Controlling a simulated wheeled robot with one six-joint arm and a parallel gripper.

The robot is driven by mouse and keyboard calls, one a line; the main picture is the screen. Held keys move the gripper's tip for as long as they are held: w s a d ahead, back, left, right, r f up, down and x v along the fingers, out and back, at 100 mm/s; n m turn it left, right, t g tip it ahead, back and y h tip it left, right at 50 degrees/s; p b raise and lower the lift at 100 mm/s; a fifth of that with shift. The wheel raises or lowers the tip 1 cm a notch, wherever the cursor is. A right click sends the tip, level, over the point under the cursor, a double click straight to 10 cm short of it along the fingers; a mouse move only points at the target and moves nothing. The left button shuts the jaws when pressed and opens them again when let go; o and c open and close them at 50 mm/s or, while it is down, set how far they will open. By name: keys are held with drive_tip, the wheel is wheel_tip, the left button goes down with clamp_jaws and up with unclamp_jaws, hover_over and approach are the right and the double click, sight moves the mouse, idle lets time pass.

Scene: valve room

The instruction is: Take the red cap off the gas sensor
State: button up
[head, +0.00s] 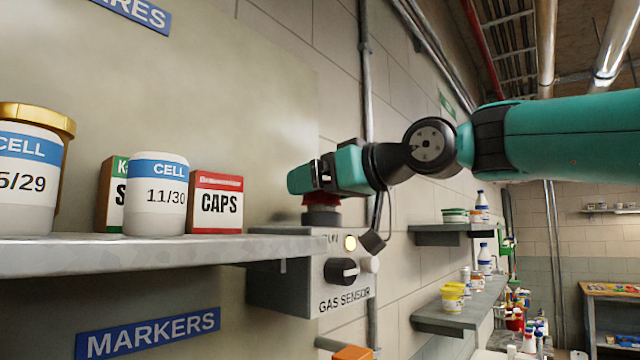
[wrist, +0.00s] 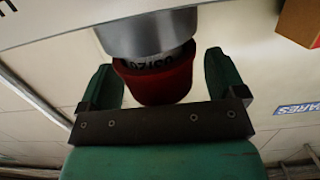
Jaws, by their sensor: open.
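The gas sensor (head: 345,272) is a grey wall box with a lit yellow lamp, a black knob and the label "GAS SENSOR". The red cap (head: 321,199) sits on the grey cylinder (head: 321,217) on top of the box. My gripper (head: 318,177) is above the cap and hides its upper part in the head view. In the wrist view, the red cap (wrist: 160,84) is between the two green fingers of my open gripper (wrist: 160,72). A narrow gap shows at the right finger; contact at the left finger cannot be told. The cap is on the grey cylinder (wrist: 148,33).
A vertical pipe (head: 367,100) runs behind my gripper. More laden shelves (head: 455,308) stand at the right.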

drive_tip(key=c, duration=1)
